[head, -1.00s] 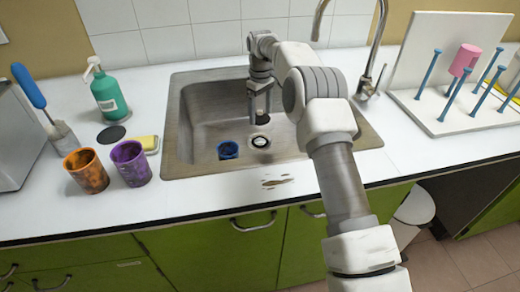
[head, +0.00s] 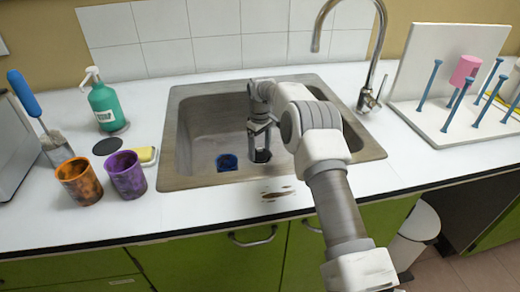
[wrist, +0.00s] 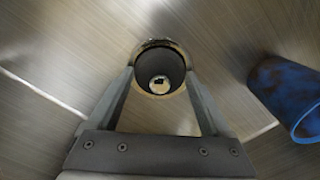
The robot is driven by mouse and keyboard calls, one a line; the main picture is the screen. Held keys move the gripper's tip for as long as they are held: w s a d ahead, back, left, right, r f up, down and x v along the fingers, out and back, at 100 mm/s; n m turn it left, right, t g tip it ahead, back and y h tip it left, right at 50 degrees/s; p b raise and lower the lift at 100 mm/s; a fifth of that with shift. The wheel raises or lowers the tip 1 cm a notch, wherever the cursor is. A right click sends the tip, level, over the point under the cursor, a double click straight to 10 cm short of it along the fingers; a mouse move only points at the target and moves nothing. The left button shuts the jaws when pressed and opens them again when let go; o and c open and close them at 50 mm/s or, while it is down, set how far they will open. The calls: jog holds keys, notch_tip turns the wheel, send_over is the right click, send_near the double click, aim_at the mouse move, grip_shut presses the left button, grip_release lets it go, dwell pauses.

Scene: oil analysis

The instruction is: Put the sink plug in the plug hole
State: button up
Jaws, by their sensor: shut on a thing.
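My gripper (head: 262,141) is down in the steel sink (head: 176,170), at the plug hole. In the wrist view my gripper (wrist: 160,82) has its two fingers on either side of a dark grey round piece, which looks like the sink plug (wrist: 160,61). The plug has a pale centre. The plug hole's brass rim (wrist: 158,42) shows around its far edge. In the head view the dark plug (head: 262,156) covers the plug hole. I cannot tell whether it is seated in the hole or just above it.
An orange cup (head: 79,182), a purple cup (head: 127,175), a sponge (head: 146,156) and a black disc (head: 107,147) are on the left counter. The tap (head: 372,60) rises behind.

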jog(key=shift+f, duration=0.1)
jog(key=o, duration=1.3)
notch_tip(320, 180, up, 13)
jog(key=p, duration=0.3)
notch_tip(320, 180, up, 12)
jog(key=m+t, duration=0.1)
jog(key=m, duration=0.1)
send_over(260, 148)
jog(key=s+d, duration=0.3)
jog(key=s, duration=0.3)
jog(key=s+d+r+m+t, duration=0.2)
jog(key=s+d+r, duration=0.3)
jog(key=s+r, duration=0.5)
jog(key=s+d+f+m+t, duration=0.1)
jog(key=s+d+f+m, duration=0.1)
jog(key=s, duration=0.7)
jog(key=s+d+f+m, duration=0.1)
jog(key=s+f, duration=0.1)
jog(key=s, duration=0.7)
jog(key=s+d+f+m+t, duration=0.1)
jog(key=s+d+f+m, duration=0.1)
jog(key=s, duration=0.7)
jog(key=shift+d+m+t, duration=0.3)
jog(key=shift+d, duration=0.05)
